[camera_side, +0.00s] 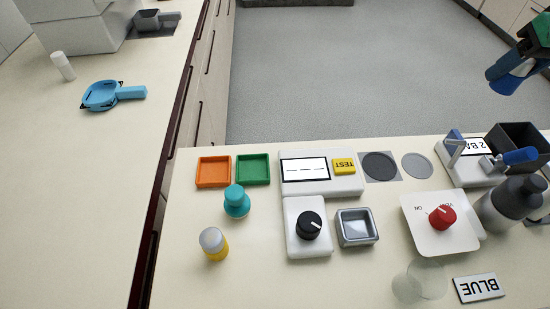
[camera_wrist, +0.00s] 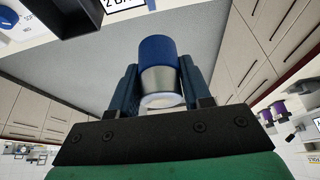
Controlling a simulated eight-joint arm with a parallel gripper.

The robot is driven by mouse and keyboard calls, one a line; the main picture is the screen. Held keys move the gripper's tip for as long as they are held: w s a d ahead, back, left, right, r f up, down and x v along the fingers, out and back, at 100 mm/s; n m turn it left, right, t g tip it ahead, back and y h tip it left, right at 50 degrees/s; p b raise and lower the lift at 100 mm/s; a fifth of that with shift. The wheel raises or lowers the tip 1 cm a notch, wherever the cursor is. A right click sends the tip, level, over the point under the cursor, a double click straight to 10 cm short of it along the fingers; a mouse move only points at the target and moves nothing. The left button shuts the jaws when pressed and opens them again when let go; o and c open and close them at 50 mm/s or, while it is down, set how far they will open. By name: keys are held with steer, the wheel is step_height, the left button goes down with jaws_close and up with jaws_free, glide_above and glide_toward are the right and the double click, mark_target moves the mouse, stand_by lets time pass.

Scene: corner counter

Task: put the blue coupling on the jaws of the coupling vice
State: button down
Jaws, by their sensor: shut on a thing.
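The blue coupling (camera_wrist: 157,52) has a blue upper body and a silver lower collar with a pale round end. In the wrist view my gripper (camera_wrist: 158,76) is shut on it, with one dark blue finger on each side. In the side view my gripper (camera_side: 507,76) is high at the right edge, above the grey floor beyond the counter, with the blue coupling (camera_side: 507,84) at its tips. A white device (camera_side: 470,172) with blue-handled levers and a partly hidden label stands at the counter's right. I cannot tell whether it is the coupling vice; its jaws are not clear.
A dark open bin (camera_side: 521,143) and a grey bottle (camera_side: 514,201) stand near that device. A white panel with a red knob (camera_side: 442,216) is left of the bottle. A "BLUE" label (camera_side: 478,288) lies in front. The left counter has mostly free room.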

steer(key=s+d+r+n+g, duration=0.1)
steer(key=s+d+n+g, duration=0.25)
steer(key=s+n, duration=0.6)
steer(key=s+d+r+n+g, duration=0.1)
steer(key=s+d+n+g, duration=0.3)
steer(key=n, duration=1)
steer(key=s+d+r+n+g, duration=0.1)
steer(key=s+d+n+g, duration=0.1)
steer(key=s+d+n, duration=0.65)
steer(key=a+f+n, duration=0.1)
steer(key=f, duration=0.5)
steer(key=w+a+f+n, duration=0.1)
steer(key=f, duration=0.6)
steer(key=a+f, duration=0.1)
steer(key=f, duration=0.6)
steer(key=shift+w+n+y, duration=0.3)
steer(key=shift+w+n, duration=0.1)
steer(key=shift+c, duration=2)
jaws_free()
steer(key=shift+r, duration=0.1)
